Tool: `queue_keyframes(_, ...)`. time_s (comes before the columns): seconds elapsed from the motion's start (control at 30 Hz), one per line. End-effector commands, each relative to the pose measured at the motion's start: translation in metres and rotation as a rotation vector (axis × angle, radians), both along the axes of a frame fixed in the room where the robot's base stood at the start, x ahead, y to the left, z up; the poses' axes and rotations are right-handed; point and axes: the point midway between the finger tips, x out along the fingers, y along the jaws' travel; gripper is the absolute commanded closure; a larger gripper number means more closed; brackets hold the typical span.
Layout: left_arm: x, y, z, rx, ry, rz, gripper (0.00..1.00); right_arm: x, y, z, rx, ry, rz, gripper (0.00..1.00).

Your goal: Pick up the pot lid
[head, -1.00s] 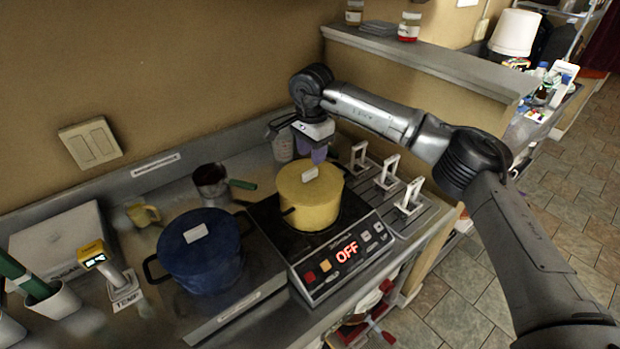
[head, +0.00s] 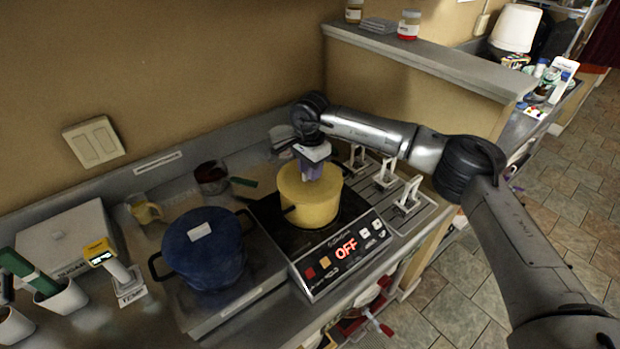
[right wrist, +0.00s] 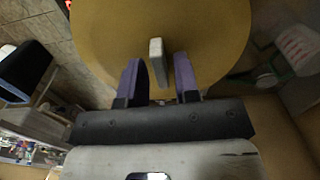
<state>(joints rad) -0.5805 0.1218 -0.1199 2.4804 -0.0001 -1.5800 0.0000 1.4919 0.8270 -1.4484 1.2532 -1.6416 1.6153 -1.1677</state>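The yellow pot (head: 312,212) stands on the black cooktop with its yellow lid (head: 294,188) on top. In the right wrist view the lid (right wrist: 205,25) is a round disc with a white upright handle (right wrist: 157,68). My right gripper (head: 312,172) is over the lid and hides the handle in the head view. In the right wrist view its two purple fingers (right wrist: 159,75) are open, one on each side of the handle, with gaps showing. A blue pot (head: 205,255) with a blue lid (head: 200,238) and white handle stands to the left. My left gripper is out of view.
The cooktop panel (head: 340,252) reads OFF. White bracket-like stands (head: 408,195) are right of the yellow pot. A dark red cup (head: 210,178) with a green handle is behind, near the wall. A yellow-topped thermometer (head: 100,252) and white box (head: 65,240) are at the left.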

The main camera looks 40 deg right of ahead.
Motion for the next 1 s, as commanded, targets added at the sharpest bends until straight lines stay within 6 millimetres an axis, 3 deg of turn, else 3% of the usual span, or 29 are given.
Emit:
queue_keyframes(0.3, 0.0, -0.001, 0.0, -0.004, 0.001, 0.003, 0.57, 0.0, 0.0, 0.0, 0.0, 0.0, 0.0, 1.0)
queue_keyframes(0.77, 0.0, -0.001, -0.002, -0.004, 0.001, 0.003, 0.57, 0.0, 0.0, 0.003, 0.001, -0.002, 0.0, 1.0)
queue_keyframes(1.0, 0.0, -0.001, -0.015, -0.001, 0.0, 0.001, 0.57, 0.001, 0.0, 0.028, 0.001, -0.006, 0.0, 1.0)
